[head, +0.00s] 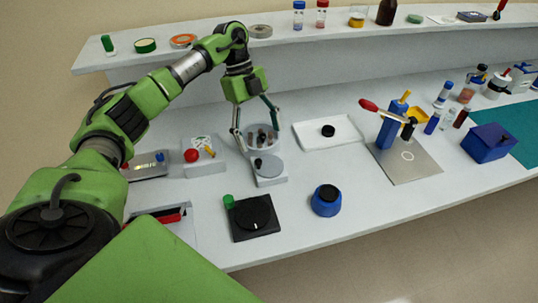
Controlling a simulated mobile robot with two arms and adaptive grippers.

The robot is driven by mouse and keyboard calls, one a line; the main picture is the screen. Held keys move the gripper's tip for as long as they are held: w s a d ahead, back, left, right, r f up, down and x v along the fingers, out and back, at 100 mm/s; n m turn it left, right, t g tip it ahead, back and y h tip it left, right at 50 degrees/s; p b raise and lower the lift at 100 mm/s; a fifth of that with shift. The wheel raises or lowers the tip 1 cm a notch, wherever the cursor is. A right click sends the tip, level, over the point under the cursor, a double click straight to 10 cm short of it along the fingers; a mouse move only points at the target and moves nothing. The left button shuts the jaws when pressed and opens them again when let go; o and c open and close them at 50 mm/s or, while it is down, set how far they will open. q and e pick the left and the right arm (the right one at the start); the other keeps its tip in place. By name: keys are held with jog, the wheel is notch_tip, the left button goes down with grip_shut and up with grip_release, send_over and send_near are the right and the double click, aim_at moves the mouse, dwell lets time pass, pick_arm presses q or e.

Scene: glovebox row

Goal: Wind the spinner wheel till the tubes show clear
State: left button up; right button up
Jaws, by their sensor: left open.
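The spinner stands near the middle of the bench, with a grey wheel (270,167) at its front. A small dark knob (258,162) sits on the left part of the wheel. Behind the wheel is a round pale holder with several small tubes (262,137) standing in it. Their contents look brownish and dark, too small to judge clearly. My left gripper (256,130) is open and points down, its two fingers spread on either side of the tube holder, above and behind the knob. I cannot tell whether a finger touches the spinner. My right gripper is out of view.
A white tray (345,130) with a black piece lies to the right. A black plate with a dial (254,218) and a blue round pot (326,201) stand in front. A box with a red button (191,156) is left. A raised shelf (330,42) runs behind.

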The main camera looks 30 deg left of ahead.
aim_at(269, 164)
pick_arm(q)
jog(key=p+x, duration=0.1)
jog(key=x, duration=0.6)
jog(key=shift+p, duration=0.3)
jog(key=shift+f, duration=0.4)
jog(key=shift+d, duration=0.1)
jog(key=c, duration=1.1)
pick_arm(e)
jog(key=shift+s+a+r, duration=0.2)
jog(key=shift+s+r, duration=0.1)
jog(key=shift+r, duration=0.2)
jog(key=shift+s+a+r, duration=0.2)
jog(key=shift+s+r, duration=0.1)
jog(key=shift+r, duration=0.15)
